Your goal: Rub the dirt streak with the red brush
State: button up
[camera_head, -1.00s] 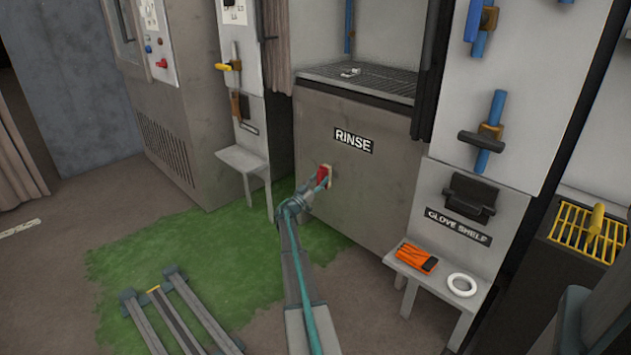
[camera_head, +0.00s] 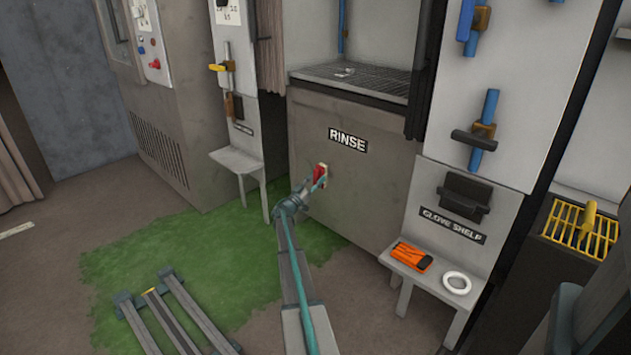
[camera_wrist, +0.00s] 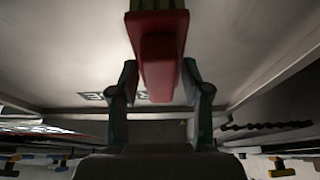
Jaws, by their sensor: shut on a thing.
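The red brush (camera_head: 321,172) is in front of the grey panel marked RINSE (camera_head: 375,200). In the wrist view the red brush (camera_wrist: 159,60) sticks out from between the fingers, with its greenish bristle end at the top edge. My gripper (camera_wrist: 160,88) is shut on the brush's red body. In the head view my gripper (camera_head: 316,184) is at the panel's lower left. Whether the bristles touch the panel cannot be told. No dirt streak can be made out; the brush and gripper cover part of the panel.
A small grey shelf (camera_head: 235,160) stands to the left. A rinse grate (camera_head: 375,85) lies above the panel. A rail frame (camera_head: 160,310) lies on the floor.

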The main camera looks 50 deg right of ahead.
jog(key=shift+d+b, duration=0.5)
jog(key=shift+d, duration=0.35)
jog(key=shift+s, duration=0.15)
jog(key=shift+s+a+b, duration=0.2)
jog(key=shift+s+b, duration=0.6)
jog(key=shift+s, duration=0.15)
jog(key=shift+s+a+b, duration=0.15)
jog(key=shift+s+b, duration=0.6)
jog(key=shift+s, duration=0.2)
jog(key=shift+d+f, duration=0.1)
jog(key=shift+d+b, duration=0.1)
jog(key=shift+b, duration=0.6)
jog(key=shift+w+d+b, duration=0.2)
jog(key=shift+w+b, duration=0.3)
jog(key=shift+w, duration=0.55)
jog(key=shift+w+d+b, duration=0.15)
jog(key=shift+w+b, duration=0.35)
jog(key=shift+w, duration=0.5)
jog(key=shift+a, duration=0.1)
